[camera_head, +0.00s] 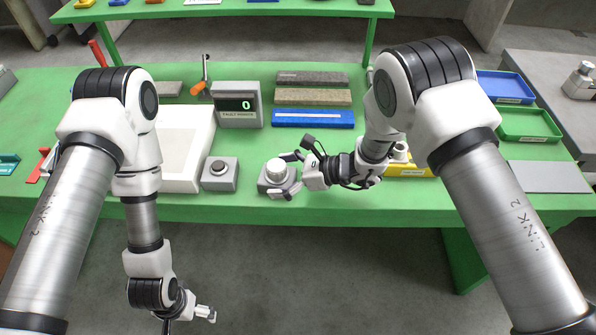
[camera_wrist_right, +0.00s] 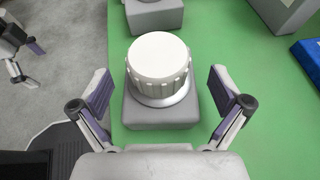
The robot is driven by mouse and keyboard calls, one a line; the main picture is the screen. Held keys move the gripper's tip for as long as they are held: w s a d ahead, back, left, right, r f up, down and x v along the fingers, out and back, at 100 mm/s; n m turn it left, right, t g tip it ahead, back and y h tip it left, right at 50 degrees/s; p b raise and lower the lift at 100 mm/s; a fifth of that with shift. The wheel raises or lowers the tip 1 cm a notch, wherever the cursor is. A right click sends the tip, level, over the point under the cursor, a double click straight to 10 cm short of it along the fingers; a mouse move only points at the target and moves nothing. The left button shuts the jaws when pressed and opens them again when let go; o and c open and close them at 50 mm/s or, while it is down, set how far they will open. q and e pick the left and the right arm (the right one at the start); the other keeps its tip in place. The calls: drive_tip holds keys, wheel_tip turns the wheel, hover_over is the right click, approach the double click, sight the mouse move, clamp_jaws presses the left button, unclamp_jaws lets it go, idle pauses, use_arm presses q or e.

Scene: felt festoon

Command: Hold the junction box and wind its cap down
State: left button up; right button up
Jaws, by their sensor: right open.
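The junction box (camera_head: 264,186) is a grey block near the table's front edge. Its round white ribbed cap (camera_head: 276,168) stands upright on top. In the right wrist view the cap (camera_wrist_right: 158,58) sits over a pale ring on the box (camera_wrist_right: 160,116); how far down it sits I cannot tell. My right gripper (camera_head: 288,175) is open, with one finger on each side of the box. The wrist view shows gaps between both fingers and the box. My left gripper (camera_head: 207,313) hangs low in front of the table, empty, its fingers apart in the wrist view (camera_wrist_right: 28,62).
A grey button box (camera_head: 220,174) stands just left of the junction box. Behind are a display reading 0 (camera_head: 237,104) and a blue bar (camera_head: 312,118). A white tray (camera_head: 205,140) lies left, a yellow bin (camera_head: 408,171) right. Green table is bare behind the junction box.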

drive_tip(key=shift+a+f, duration=0.1)
drive_tip(key=shift+a, duration=0.15)
drive_tip(key=c, duration=1.3)
